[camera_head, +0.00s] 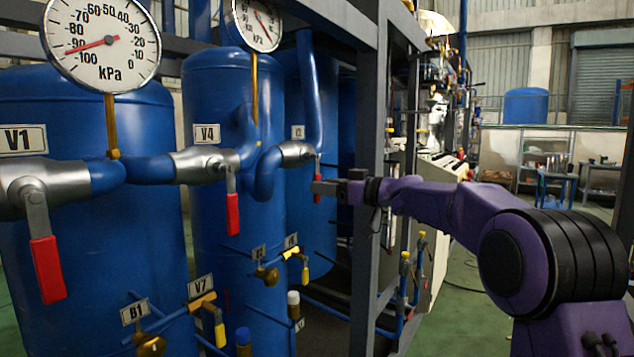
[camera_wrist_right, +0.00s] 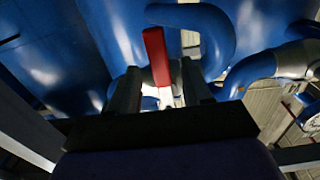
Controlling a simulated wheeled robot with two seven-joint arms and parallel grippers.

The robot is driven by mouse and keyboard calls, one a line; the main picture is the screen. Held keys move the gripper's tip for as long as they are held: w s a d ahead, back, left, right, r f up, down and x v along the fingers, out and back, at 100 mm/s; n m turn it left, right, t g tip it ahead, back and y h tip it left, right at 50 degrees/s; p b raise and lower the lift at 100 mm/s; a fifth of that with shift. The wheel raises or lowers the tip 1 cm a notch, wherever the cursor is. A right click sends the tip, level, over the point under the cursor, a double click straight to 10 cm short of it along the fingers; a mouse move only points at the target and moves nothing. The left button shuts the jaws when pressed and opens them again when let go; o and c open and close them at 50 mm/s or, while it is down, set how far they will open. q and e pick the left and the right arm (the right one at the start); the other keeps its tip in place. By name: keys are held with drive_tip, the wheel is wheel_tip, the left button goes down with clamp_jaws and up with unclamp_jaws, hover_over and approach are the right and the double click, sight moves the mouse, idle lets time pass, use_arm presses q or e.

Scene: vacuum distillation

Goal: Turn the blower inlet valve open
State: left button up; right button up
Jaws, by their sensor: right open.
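My right gripper (camera_head: 322,187) reaches in from the right at a red-handled valve (camera_head: 296,153) on a blue pipe, below a small tag that is hard to read. In the right wrist view, the valve's red lever handle (camera_wrist_right: 156,55) stands between the two open fingers of the gripper (camera_wrist_right: 162,80). I cannot tell whether either finger touches it. In the head view the handle (camera_head: 318,170) hangs down, partly at the fingertips. No tag in view reads blower inlet, so I cannot confirm which valve that is. My left gripper is not in view.
Valves V1 (camera_head: 42,190) and V4 (camera_head: 205,163) have red handles hanging down. Yellow-handled valves, including V7 (camera_head: 203,302), sit lower. Two kPa gauges (camera_head: 101,45) stand above the pipes. A grey frame post (camera_head: 368,150) rises close beside the gripper. Open floor lies at the right.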

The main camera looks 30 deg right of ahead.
drive_tip(key=x, duration=0.3)
drive_tip(key=shift+p, duration=0.3)
drive_tip(key=shift+c, duration=0.3)
